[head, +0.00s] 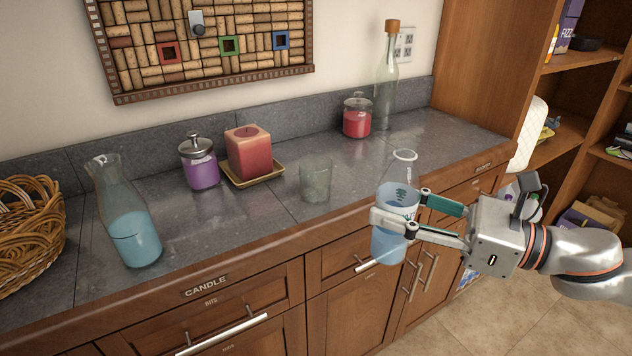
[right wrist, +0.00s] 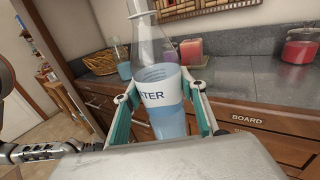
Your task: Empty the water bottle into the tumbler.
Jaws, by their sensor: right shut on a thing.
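The water bottle (head: 388,245) is clear, holds blue water and has a pale label. My right gripper (head: 399,206) is shut around its body and holds it upright in front of the counter's front edge, above the floor. In the right wrist view the bottle (right wrist: 165,122) stands between the two green-padded fingers, with "TER" readable on its label. The tumbler (head: 316,180) is a clear, empty-looking glass upright on the counter, left of the bottle and apart from it. I cannot pick out the tumbler in the right wrist view. My left gripper is not in view.
On the counter (head: 262,219) stand a blue-filled carafe (head: 136,238), a purple jar (head: 201,172), a red candle (head: 249,155) on a tray, a red jar (head: 356,121) and a tall corked bottle (head: 386,80). A wicker basket (head: 28,235) is at left. Counter in front of the tumbler is clear.

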